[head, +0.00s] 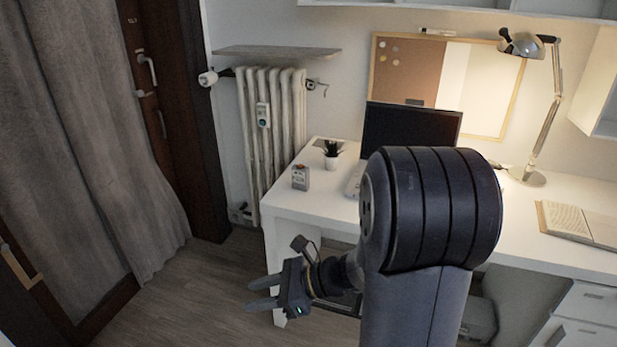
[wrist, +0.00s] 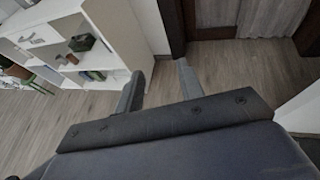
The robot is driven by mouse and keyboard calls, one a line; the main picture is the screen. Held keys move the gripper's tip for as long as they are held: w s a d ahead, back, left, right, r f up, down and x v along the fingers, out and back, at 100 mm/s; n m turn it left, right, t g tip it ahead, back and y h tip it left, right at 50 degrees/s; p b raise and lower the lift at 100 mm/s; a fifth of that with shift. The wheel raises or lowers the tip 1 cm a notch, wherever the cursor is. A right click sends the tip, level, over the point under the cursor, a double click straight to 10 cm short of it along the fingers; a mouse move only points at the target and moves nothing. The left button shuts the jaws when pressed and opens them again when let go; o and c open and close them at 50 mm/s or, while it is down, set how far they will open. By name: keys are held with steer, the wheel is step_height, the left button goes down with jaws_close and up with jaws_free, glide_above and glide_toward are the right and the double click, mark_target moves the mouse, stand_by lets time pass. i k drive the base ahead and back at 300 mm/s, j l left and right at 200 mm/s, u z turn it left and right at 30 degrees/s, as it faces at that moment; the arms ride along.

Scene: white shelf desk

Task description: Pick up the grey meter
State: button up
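A small grey meter (head: 300,178) with a reddish top stands upright on the white desk (head: 320,212), near its left front corner. My gripper (head: 262,294) is below the desk top, in front of the desk's left end, and points left. It is apart from the meter. In the wrist view my gripper (wrist: 160,84) shows two fingers spread apart with only floor between them. The meter does not show in the wrist view.
A potted plant (head: 332,155) stands right of and behind the meter, with a laptop or monitor (head: 410,132) farther right. A radiator (head: 272,135) is behind the desk's left end. A curtain (head: 90,150) hangs at left. Floor (head: 205,285) left of the desk is clear.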

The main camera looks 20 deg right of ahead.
mark_target(300, 176)
steer(key=i+l+z, duration=0.4)
steer(key=i, duration=0.3)
steer(key=i+z, duration=0.35)
steer(key=i, duration=0.35)
